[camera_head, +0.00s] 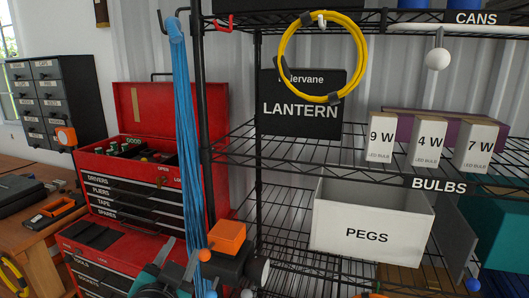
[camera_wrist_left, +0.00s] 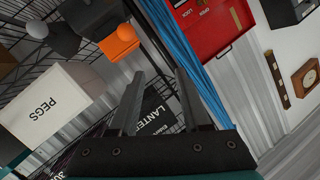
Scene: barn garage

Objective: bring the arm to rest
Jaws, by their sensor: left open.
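My left gripper (camera_head: 180,254) is low in the head view, left of centre, in front of the red tool chest and the blue cord. Its two grey fingers stand apart, and nothing shows between them. In the left wrist view the gripper (camera_wrist_left: 160,75) has its fingers spread, with the shelf and wall behind them. My right gripper is not in view.
A wire shelf (camera_head: 285,158) holds a PEGS box (camera_head: 372,226), bulb boxes (camera_head: 425,143) and a LANTERN box (camera_head: 300,118). A blue cord (camera_head: 186,130) hangs beside the red tool chest (camera_head: 130,185). An orange block (camera_head: 227,238) is close right of the gripper.

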